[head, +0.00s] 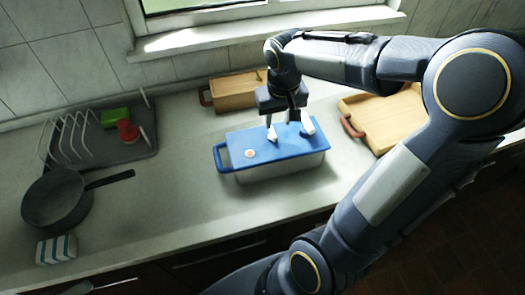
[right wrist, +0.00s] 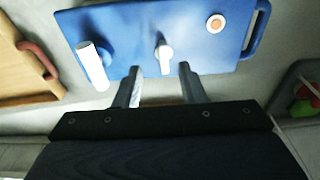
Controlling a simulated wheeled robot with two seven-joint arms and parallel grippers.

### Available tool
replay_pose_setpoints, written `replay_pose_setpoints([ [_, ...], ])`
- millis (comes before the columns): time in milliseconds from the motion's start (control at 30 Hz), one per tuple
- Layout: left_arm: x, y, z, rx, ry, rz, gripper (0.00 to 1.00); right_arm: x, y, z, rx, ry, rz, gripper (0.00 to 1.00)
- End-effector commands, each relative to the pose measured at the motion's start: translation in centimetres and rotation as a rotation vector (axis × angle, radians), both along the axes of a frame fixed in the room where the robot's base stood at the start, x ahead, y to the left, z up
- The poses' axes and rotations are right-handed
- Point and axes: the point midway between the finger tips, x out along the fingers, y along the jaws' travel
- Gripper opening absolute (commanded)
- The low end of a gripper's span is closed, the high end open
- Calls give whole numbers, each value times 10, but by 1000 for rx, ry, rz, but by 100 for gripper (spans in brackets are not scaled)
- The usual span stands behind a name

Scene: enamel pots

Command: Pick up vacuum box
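The vacuum box (head: 280,172) is a pale box with a blue lid and a blue loop handle at its left end. It sits on the counter in the middle of the head view. Its blue lid also fills the top of the right wrist view (right wrist: 205,60), with a round orange-centred button and white parts. My right gripper (head: 284,121) is over the lid. Its two dark fingers (right wrist: 159,68) are apart, with a white part of the lid between them in the wrist view. Whether they touch the lid is unclear. My left gripper is out of view.
A wooden box (head: 236,93) stands behind, and a wooden tray (head: 385,118) to the right. At left are a dark pan (head: 57,200), a dish rack (head: 75,138) with green and red items, and a striped block (head: 56,250). The counter in front of the box is clear.

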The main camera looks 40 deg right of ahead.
Motion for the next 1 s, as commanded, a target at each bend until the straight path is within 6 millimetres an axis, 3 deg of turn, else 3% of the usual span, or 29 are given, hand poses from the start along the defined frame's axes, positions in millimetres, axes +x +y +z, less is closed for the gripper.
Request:
replay_pose_setpoints([
  [400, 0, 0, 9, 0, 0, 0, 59, 9, 2, -54, 2, 3, 1, 36],
  [700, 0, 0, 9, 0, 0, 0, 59, 10, 1, -60, 2, -2, 1, 36],
  [1000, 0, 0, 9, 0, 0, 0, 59, 10, 2, -59, 2, -2, 2, 0],
])
